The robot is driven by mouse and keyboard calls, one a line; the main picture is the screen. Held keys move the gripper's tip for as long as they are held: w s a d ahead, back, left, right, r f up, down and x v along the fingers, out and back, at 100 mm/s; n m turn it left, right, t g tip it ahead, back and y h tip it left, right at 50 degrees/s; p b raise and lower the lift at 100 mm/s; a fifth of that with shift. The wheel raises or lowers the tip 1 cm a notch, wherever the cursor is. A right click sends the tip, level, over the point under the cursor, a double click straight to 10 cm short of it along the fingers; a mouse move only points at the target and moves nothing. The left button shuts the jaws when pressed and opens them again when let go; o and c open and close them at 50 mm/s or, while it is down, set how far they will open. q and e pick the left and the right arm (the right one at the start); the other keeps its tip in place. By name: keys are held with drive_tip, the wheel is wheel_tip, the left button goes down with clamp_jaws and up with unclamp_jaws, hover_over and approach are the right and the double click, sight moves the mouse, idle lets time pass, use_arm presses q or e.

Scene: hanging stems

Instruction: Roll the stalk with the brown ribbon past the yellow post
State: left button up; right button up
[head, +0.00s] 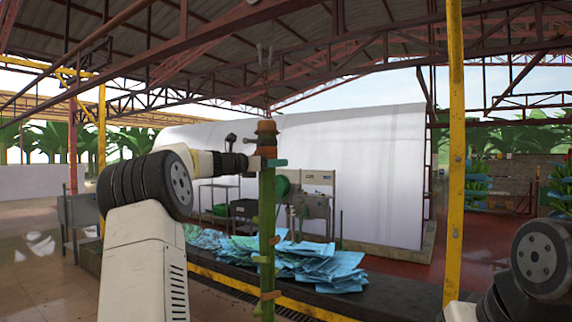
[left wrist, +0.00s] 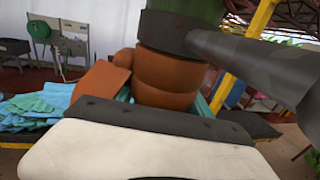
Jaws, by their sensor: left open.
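A green stalk (head: 267,215) hangs upright near the middle of the head view, with short stubs along it. A brown-orange ribbon (head: 266,132) is wrapped around its top; this brown ribbon fills the middle of the left wrist view (left wrist: 167,78). My left gripper (head: 257,163) is open at the stalk, just below the ribbon. Whether its fingers touch the stalk I cannot tell. The yellow post (head: 454,160) stands upright to the right, well apart from the stalk. My right arm shows at the lower right; its gripper is out of view.
Blue-teal sheets (head: 320,262) lie heaped on a dark low bench (head: 375,300) behind the stalk. A large white covered structure (head: 385,150) stands farther back. Red roof beams cross overhead. Between the stalk and the post the space at stalk height looks free.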

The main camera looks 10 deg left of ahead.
use_arm(q)
drive_tip(key=shift+o, duration=1)
drive_tip(key=v, duration=0.7)
drive_tip(key=shift+s+a, duration=0.2)
drive_tip(key=shift+s, duration=0.15)
